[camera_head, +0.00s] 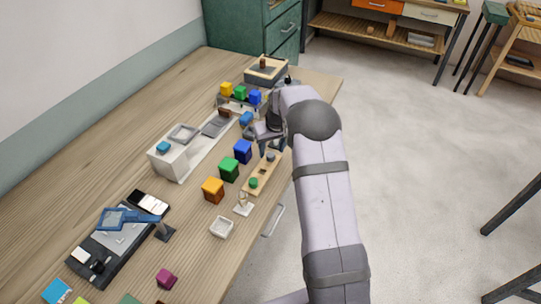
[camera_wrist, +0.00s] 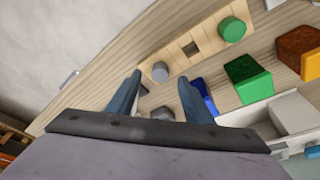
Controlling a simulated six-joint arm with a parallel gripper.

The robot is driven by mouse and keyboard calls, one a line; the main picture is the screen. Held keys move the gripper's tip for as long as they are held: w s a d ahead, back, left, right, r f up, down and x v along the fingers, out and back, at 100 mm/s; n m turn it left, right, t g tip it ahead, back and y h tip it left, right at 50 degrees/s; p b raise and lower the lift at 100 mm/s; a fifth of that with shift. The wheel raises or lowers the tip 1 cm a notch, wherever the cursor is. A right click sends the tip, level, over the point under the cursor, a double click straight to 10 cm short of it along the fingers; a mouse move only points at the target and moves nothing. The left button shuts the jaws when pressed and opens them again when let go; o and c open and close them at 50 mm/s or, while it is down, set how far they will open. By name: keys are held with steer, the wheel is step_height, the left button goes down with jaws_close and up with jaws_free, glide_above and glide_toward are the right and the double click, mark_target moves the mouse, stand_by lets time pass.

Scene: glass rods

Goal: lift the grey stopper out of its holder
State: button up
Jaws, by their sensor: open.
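The grey stopper (camera_wrist: 160,72) stands in the wooden holder (camera_wrist: 209,37), near one end of the strip, and shows small in the head view (camera_head: 270,157). A green stopper (camera_wrist: 232,30) sits toward the other end, with a dark square hole between the two. My gripper (camera_wrist: 160,78) is open and empty. In the wrist view the grey stopper appears between its two fingertips, apart from both. In the head view my gripper (camera_head: 269,136) hangs just beyond the stopper's end of the holder.
Blue (camera_head: 243,150), green (camera_head: 229,169) and orange (camera_head: 213,189) blocks stand left of the holder. A grey piece (camera_wrist: 162,114) shows between the finger bases in the wrist view. A small white tray (camera_head: 221,227) lies nearer. The table edge runs close along the right.

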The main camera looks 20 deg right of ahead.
mark_target(271, 155)
steer(key=shift+p+x, duration=0.55)
steer(key=shift+x, duration=1.05)
steer(key=c, duration=1.1)
steer(key=shift+r, duration=0.15)
step_height(271, 155, up, 8)
steer(key=b, duration=0.3)
steer(key=shift+r, duration=0.9)
